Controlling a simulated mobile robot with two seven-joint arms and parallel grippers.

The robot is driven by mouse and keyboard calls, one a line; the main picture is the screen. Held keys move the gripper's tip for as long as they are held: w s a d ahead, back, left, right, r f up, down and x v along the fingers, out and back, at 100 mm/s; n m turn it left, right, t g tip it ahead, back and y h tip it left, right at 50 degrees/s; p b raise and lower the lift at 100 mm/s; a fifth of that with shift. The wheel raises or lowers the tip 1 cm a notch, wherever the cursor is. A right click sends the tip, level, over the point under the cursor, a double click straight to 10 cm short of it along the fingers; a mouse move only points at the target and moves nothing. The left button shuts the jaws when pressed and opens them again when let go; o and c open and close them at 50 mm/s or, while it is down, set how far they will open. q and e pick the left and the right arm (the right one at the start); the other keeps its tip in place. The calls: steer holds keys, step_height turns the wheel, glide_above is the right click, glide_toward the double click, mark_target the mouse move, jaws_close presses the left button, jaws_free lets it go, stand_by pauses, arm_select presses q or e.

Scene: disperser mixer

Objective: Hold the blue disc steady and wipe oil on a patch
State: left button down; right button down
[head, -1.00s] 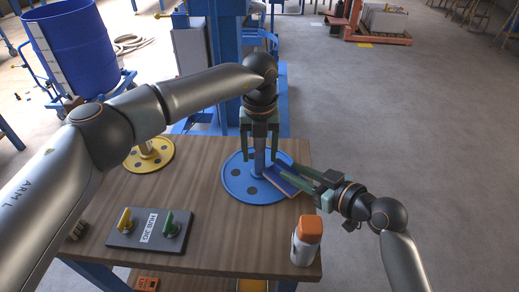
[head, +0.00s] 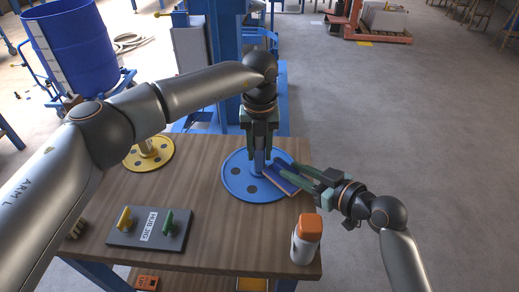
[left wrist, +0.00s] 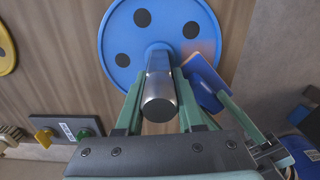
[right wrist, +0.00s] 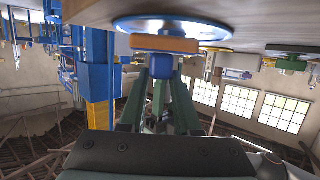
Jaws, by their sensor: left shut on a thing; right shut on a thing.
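The blue disc (head: 240,190) lies flat on the wooden table, with dark round spots and an upright metal shaft at its centre. My left gripper (head: 260,150) is shut on the shaft, above the disc; the shaft end shows between its fingers in the left wrist view (left wrist: 158,105). My right gripper (head: 298,178) is shut on a wiping pad (head: 282,182) with a blue body and an orange-brown layer. The pad is at the disc's right rim; it also shows in the right wrist view (right wrist: 165,45). Whether it touches the disc is unclear.
A white bottle with an orange cap (head: 306,240) stands at the table's front right corner. A switch panel (head: 150,228) with yellow and green handles lies at front left. A yellow disc (head: 148,155) sits at back left. A blue mixer column (head: 222,70) rises behind the table.

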stand_by(0.5)
arm_select(q)
steer(key=c, duration=1.1)
jaws_free()
jaws_close()
